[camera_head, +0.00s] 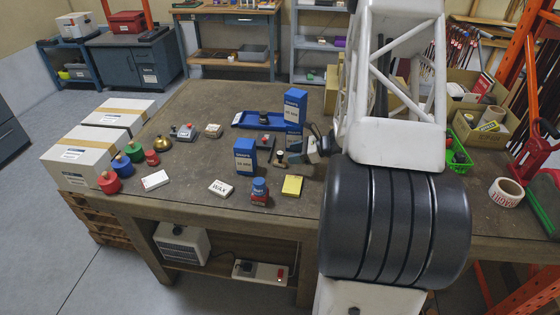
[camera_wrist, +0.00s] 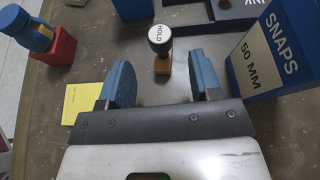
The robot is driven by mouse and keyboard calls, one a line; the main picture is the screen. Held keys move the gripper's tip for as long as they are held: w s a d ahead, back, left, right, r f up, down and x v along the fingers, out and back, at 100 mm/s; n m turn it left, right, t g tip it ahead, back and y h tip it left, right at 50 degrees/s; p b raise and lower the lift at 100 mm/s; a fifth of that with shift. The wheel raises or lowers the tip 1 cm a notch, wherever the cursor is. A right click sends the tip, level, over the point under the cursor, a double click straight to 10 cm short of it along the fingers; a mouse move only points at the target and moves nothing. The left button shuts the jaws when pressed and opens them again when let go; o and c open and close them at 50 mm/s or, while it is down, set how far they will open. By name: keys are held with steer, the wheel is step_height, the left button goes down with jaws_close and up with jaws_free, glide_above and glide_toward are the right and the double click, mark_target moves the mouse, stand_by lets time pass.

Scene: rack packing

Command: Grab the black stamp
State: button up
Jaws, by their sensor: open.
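The black stamp (camera_wrist: 160,42) stands upright in the wrist view, with a white HOLD label on its round black top and a wooden part below. It also shows in the head view (camera_head: 280,159), just left of my gripper (camera_head: 312,150). In the wrist view my gripper (camera_wrist: 164,82) is open and empty, with one blue-padded finger on each side of the view. The stamp appears beyond the fingertips, lined up with the gap between them. No contact shows.
A SNAPS box (camera_wrist: 275,48) stands close to the right finger in the wrist view. Another blue box (camera_head: 245,158) stands left of the stamp. A blue tray (camera_head: 245,124) lies behind.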

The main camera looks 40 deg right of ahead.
mark_target(276, 162)
stand_by(0.4)
steer(key=shift+x, duration=1.3)
steer(key=shift+d, duration=0.1)
steer(key=shift+x, duration=2.65)
steer(key=c, duration=1)
